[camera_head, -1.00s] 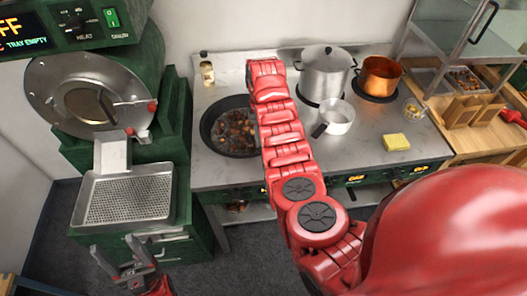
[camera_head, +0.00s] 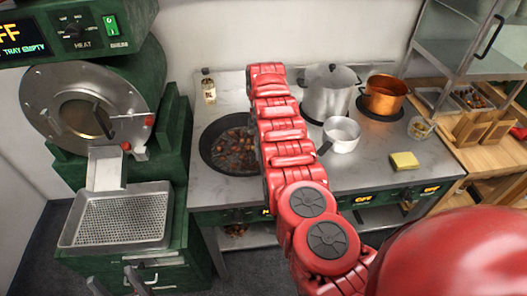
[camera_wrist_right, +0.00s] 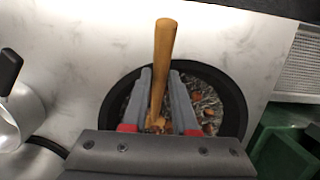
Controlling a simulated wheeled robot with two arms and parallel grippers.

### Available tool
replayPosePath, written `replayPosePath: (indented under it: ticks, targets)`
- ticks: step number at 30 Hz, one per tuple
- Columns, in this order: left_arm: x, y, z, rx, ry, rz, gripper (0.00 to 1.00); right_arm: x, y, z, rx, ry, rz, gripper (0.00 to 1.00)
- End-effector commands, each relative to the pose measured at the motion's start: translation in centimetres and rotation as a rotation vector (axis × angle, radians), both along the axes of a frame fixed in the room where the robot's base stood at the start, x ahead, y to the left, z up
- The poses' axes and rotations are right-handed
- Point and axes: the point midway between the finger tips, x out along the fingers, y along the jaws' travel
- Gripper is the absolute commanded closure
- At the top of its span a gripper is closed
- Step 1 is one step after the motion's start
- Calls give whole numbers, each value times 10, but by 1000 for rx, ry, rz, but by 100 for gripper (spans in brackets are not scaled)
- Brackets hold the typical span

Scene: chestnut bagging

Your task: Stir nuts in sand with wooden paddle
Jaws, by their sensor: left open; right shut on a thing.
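A dark round pan (camera_head: 207,156) with chestnuts and dark sand (camera_head: 236,147) sits on the stove counter, partly covered by my right arm. In the right wrist view the same pan (camera_wrist_right: 240,106) lies beneath my right gripper (camera_wrist_right: 161,88). That gripper is shut on the wooden paddle (camera_wrist_right: 165,45), whose light handle stands up between the fingers. The paddle's lower end is over the nuts; how deep it sits is hidden. In the head view the right gripper and paddle are hidden behind my arm. My left gripper (camera_head: 121,284) is open and empty at the bottom left, partly cut off.
A steel pot (camera_head: 328,92), a copper pot (camera_head: 385,94) and a small white saucepan (camera_head: 342,134) stand right of my arm. A yellow sponge (camera_head: 404,161) and a small jar (camera_head: 209,86) are on the counter. A green roaster with a perforated tray (camera_head: 118,217) stands left.

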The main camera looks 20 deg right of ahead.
Motion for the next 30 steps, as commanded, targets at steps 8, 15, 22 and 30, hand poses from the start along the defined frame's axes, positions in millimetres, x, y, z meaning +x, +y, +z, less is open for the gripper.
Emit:
replayPosePath:
  ticks: [8,15,22,30]
  targets:
    - [0,0,49,0,0,0,38,-16,5,8,-2,2,2,100]
    - [0,0,83,0,0,0,38,-35,10,7,-7,5,2,100]
    - [0,0,115,0,0,0,38,-51,14,7,-5,6,2,100]
    - [0,0,126,0,0,0,38,-57,17,3,-6,2,1,100]
